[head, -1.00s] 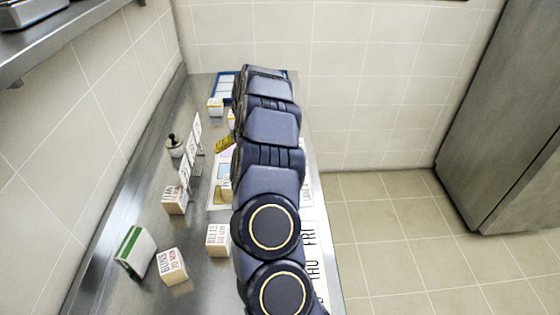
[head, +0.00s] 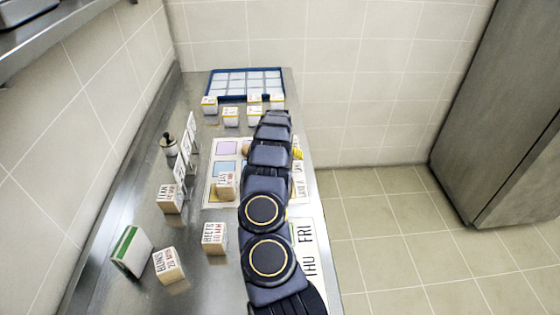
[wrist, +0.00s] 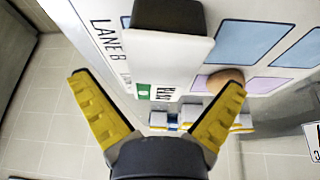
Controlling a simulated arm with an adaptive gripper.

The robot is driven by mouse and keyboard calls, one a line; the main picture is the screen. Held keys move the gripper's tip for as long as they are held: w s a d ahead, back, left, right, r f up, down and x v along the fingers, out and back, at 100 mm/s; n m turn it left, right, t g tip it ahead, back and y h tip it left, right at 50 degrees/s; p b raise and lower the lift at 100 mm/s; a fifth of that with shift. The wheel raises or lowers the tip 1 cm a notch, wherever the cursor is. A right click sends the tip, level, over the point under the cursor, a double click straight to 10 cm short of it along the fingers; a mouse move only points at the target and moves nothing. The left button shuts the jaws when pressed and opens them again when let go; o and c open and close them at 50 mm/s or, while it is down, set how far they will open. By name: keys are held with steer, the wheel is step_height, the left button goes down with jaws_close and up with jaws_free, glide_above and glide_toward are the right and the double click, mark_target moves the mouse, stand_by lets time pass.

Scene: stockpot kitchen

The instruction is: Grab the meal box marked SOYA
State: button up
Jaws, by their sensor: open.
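No label reading SOYA is legible in either view. Several small white-topped meal boxes (head: 231,117) stand at the far end of the counter in the head view, their marks too small to read. In the wrist view my gripper (wrist: 159,82) is open with nothing clamped between its yellow fingers. A white block with a dark top and a green mark (wrist: 165,60) shows beyond the fingers; its lettering is unclear. In the head view my arm hides most of the gripper; a yellow bit (head: 298,154) shows right of the arm.
A blue-rimmed tray (head: 214,93) lies at the far end. Boxes marked BUNS (head: 168,266) and BEETS (head: 214,238), a green-and-white box (head: 131,251) and a dark-topped container (head: 168,145) stand on the left. A mat with coloured squares (head: 212,173) lies mid-counter. Floor is right.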

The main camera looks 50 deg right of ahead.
steer(key=shift+x, duration=1.4)
steer(key=shift+w, duration=0.1)
steer(key=shift+r, duration=0.1)
steer(key=c, duration=1.2)
